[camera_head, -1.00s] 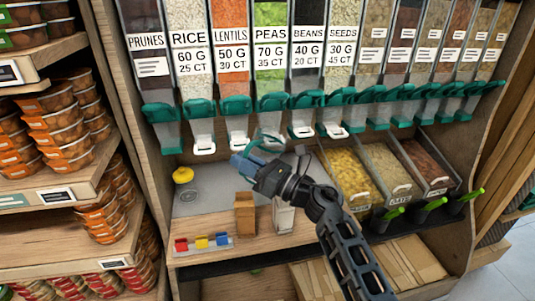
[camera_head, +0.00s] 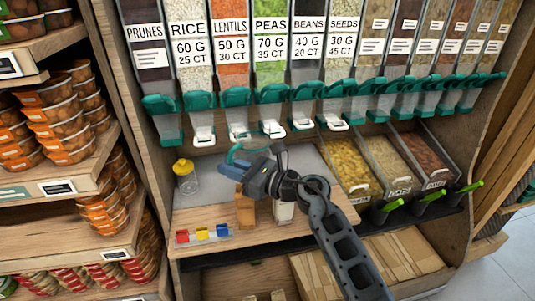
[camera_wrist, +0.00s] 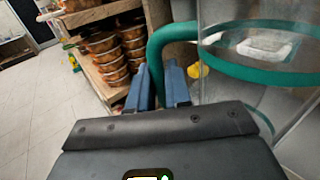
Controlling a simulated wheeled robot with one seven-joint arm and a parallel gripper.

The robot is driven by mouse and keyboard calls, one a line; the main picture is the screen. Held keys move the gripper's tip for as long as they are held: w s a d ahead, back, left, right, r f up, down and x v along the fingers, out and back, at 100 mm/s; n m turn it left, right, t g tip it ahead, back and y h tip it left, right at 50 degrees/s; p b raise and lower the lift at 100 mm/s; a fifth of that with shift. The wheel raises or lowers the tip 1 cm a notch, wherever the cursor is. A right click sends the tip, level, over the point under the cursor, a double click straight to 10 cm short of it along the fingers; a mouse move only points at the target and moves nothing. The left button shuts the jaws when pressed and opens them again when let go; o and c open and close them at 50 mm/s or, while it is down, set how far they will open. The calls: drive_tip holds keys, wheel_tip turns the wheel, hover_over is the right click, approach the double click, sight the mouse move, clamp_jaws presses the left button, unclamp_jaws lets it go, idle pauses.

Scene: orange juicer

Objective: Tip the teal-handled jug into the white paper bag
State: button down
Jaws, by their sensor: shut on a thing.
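The jug is clear with a teal rim and a teal handle. In the wrist view the jug (camera_wrist: 290,105) fills the right side, and its handle passes between my blue fingers (camera_wrist: 165,88). My gripper (camera_head: 232,168) is shut on the handle. In the head view, the teal part of the jug (camera_head: 236,149) shows just above my gripper, and the rest is hard to make out. The white paper bag (camera_head: 283,212) stands upright on the wooden counter, below and right of my gripper, partly under my arm. Its opening is hidden. Whether the jug holds anything is unclear.
A brown paper bag (camera_head: 245,212) stands left of the white one. A yellow-lidded jar (camera_head: 186,178) and a rack of coloured clips (camera_head: 204,234) are further left. Teal-levered dispensers (camera_head: 236,108) hang above. Open bins (camera_head: 352,170) stand to the right.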

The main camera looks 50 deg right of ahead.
drive_tip(key=shift+s, duration=0.1)
drive_tip(key=s+a, duration=0.4)
drive_tip(key=s, duration=0.2)
drive_tip(key=shift+s+a, duration=0.25)
idle(0.6)
